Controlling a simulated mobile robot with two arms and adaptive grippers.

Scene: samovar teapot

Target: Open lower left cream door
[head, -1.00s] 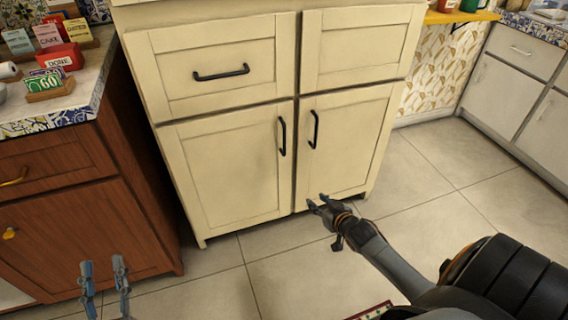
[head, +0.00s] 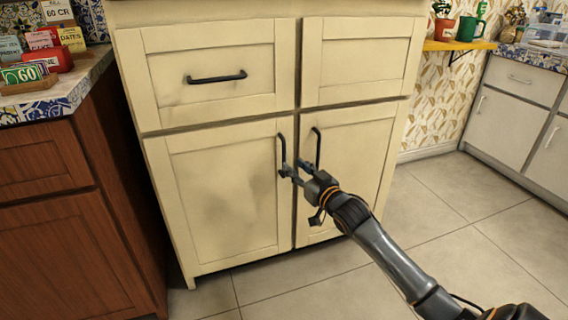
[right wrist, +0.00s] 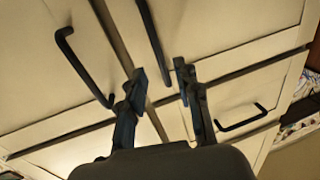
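The lower left cream door (head: 220,200) is shut, with a black vertical bar handle (head: 282,150) near its right edge. In the right wrist view this handle (right wrist: 152,40) runs down between my fingertips, with space on both sides. My right gripper (head: 292,169) is at the lower end of that handle; it also shows in the right wrist view (right wrist: 161,76) with its fingers apart. I cannot tell whether it touches the handle. My left gripper is out of view.
The lower right door (head: 355,160) is shut, its handle (head: 317,148) close beside my right gripper. A drawer with a handle (head: 216,78) is above the left door. A brown cabinet (head: 60,240) stands at left. The floor (head: 440,215) at right is clear.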

